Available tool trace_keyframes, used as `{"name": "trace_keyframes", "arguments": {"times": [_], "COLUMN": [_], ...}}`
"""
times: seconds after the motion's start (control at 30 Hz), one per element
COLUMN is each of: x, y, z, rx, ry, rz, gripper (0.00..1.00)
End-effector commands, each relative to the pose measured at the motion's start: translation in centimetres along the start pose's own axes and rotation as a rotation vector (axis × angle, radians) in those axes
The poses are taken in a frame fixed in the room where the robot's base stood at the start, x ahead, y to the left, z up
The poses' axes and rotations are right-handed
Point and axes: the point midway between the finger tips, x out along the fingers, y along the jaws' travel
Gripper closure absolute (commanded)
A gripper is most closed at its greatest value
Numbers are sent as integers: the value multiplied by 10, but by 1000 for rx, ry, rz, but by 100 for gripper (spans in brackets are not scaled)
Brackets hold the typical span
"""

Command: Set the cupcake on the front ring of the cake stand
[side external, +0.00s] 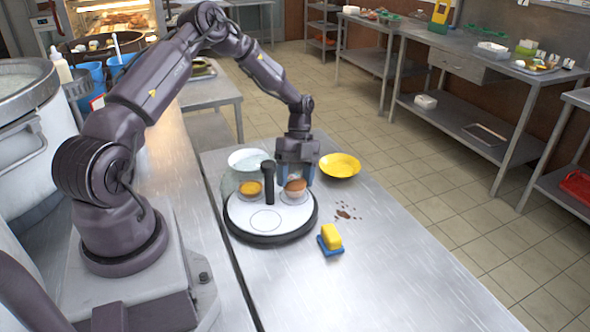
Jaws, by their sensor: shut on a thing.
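The cake stand (285,218) is a round white plate with a dark rim and a black upright post (268,180) at its middle. The front ring (264,221) is a thin circle drawn on the plate's near side, and it is bare. My gripper (296,178) points down over the stand's right side, its blue fingers shut on a brown-topped cupcake (295,187). The cupcake is upright, right of the post; I cannot tell whether it touches the plate. A second, yellow-topped cake (250,188) sits on the plate's left side.
A pale bowl (248,159) stands behind the stand and a yellow bowl (340,165) behind it to the right. The steel table is clear toward the front.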

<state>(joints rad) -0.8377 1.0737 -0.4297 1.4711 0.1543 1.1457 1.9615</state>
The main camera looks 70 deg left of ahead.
Motion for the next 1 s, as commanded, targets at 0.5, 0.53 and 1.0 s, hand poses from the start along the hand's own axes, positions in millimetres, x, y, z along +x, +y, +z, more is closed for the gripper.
{"name": "trace_keyframes", "arguments": {"times": [0.5, 0.53, 1.0], "x": [4, 4, 9], "y": [-1, -1, -3], "z": [2, 2, 5], "rx": [0, 0, 0], "ry": [-1, -1, -1], "rz": [-1, -1, -1], "gripper": [63, 63, 63]}}
